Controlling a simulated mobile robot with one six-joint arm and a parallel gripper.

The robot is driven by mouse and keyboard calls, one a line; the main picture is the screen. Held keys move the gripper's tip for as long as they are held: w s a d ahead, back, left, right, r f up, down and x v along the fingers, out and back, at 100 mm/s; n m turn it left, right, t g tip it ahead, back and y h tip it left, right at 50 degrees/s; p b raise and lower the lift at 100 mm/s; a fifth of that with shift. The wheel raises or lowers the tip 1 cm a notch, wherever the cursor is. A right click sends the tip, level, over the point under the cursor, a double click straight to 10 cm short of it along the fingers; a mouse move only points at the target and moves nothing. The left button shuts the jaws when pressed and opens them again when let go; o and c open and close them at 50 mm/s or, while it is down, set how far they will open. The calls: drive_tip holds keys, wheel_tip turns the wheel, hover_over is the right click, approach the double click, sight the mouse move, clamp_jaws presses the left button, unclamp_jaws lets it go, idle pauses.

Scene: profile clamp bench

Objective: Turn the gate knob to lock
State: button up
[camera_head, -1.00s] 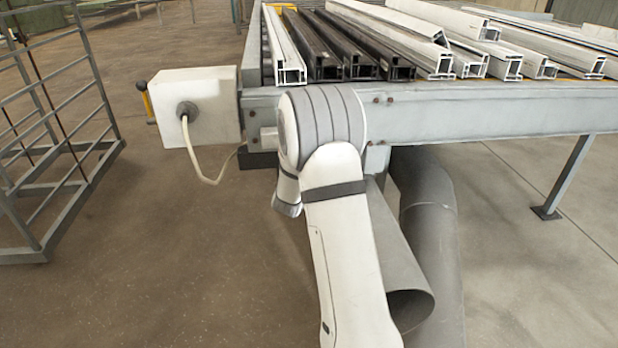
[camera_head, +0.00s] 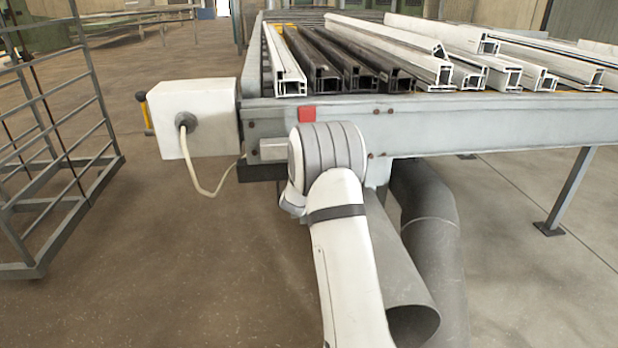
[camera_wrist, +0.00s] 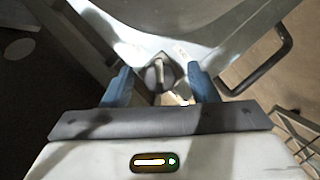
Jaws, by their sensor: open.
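In the wrist view, a grey knob (camera_wrist: 159,75) with a raised grip bar sits on a pale grey surface. My gripper (camera_wrist: 158,68) is open, its two blue fingers apart on the left and right of the knob. The knob shows between the fingertips; I cannot tell whether they reach around it or stay short of it. No contact shows. A small pale mark (camera_wrist: 182,51) lies on the surface up and right of the knob. In the head view my arm hides the gripper and the knob.
The bench's grey front beam (camera_head: 480,125) carries a red square (camera_head: 307,114). Dark and white profiles (camera_head: 345,60) lie on top. A white box (camera_head: 198,117) with a cable is at left, beside a wire rack (camera_head: 75,150). A dark bar handle (camera_wrist: 270,65) is right of the fingers.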

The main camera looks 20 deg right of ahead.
drive_tip(key=shift+c, duration=0.5)
drive_tip(key=c, duration=0.9)
drive_tip(key=shift+o, duration=0.2)
drive_tip(key=shift+s+d+m+y+b, duration=0.1)
drive_tip(key=shift+m+y+b, duration=1)
drive_tip(key=shift+m+b, duration=0.75)
drive_tip(key=shift+m+y+b, duration=1.1)
drive_tip(key=shift+m+b, duration=0.55)
drive_tip(key=shift+b, duration=0.3)
